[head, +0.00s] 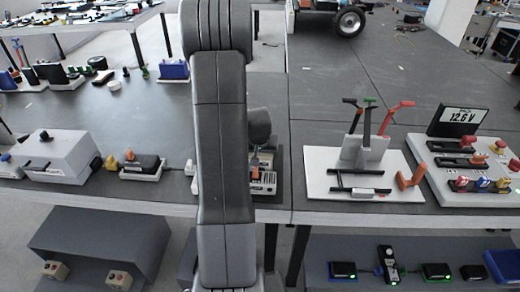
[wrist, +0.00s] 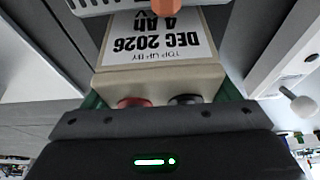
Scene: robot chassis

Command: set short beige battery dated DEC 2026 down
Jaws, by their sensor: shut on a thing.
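The short beige battery (wrist: 160,78) is in the wrist view. Its white label reads DEC 2026, upside down in the picture. A red terminal and a grey terminal show at its near end. My gripper (wrist: 162,98) is shut on it, with green-edged parts at both sides of the battery. The dark bar with a green light across the bottom of the wrist view seems to be my gripper's body. In the head view my arm hides most of the battery's place. I cannot tell whether the battery touches a surface below.
A pale slotted unit (head: 263,182) with an orange part sits beside my arm on the grey bench. A white tool stand (head: 340,182) and a 12.6 V tester board (head: 462,165) stand to the right. A white box (head: 62,157) and a small tray (head: 143,173) stand to the left.

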